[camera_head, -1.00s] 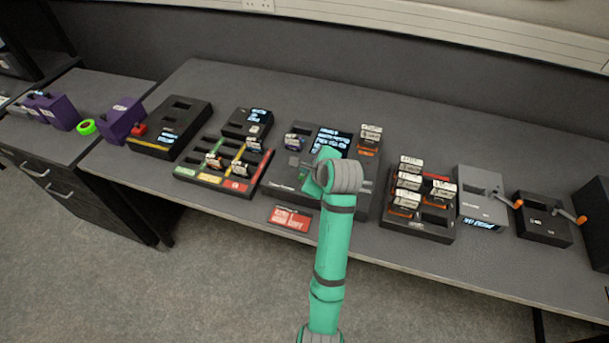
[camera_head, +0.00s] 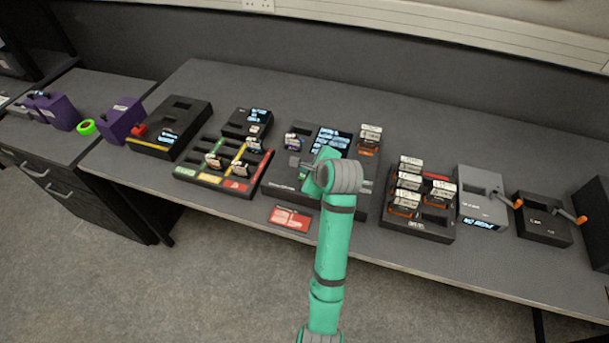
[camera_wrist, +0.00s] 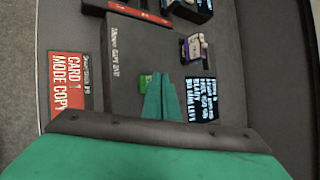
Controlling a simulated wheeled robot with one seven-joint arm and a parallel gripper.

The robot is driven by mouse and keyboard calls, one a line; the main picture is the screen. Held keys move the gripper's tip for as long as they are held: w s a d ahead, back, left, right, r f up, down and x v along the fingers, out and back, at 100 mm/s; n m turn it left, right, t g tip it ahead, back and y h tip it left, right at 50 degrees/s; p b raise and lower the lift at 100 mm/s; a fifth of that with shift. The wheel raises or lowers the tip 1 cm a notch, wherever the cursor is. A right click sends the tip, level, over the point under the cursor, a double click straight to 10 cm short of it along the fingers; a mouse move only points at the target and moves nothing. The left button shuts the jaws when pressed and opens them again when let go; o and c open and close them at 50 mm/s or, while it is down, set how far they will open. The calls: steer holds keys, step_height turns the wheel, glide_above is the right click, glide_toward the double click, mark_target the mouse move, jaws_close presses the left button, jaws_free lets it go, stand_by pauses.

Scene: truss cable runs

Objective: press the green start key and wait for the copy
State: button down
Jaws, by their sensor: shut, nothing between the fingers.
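The dark copier box (camera_head: 290,192) stands mid-bench with a lit text screen (camera_head: 333,141); the screen also shows in the wrist view (camera_wrist: 202,98). The green start key (camera_wrist: 144,81) is on the box top beside the screen, partly covered by my fingertips. My gripper (camera_wrist: 162,80) has its teal fingers together and empty, pointing down at the key. I cannot tell whether they touch it. One card (camera_head: 293,141) sits at the box's left and another (camera_head: 370,135) at its right. In the head view my arm hides the key.
A red card-mode label (camera_head: 290,219) lies at the bench's front edge. A colour-striped sorting tray (camera_head: 212,181) stands left. Bare bench lies behind the boxes.

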steer(key=shift+w, duration=0.1)
stand_by(0.5)
steer(key=shift+d, duration=0.2)
steer(key=shift+a+f, duration=0.1)
steer(key=shift+a, duration=0.3)
steer(key=shift+s+a+f, duration=0.2)
steer(key=shift+f, duration=0.15)
steer(key=shift+w+d+f, duration=0.1)
steer(key=shift+d, duration=0.05)
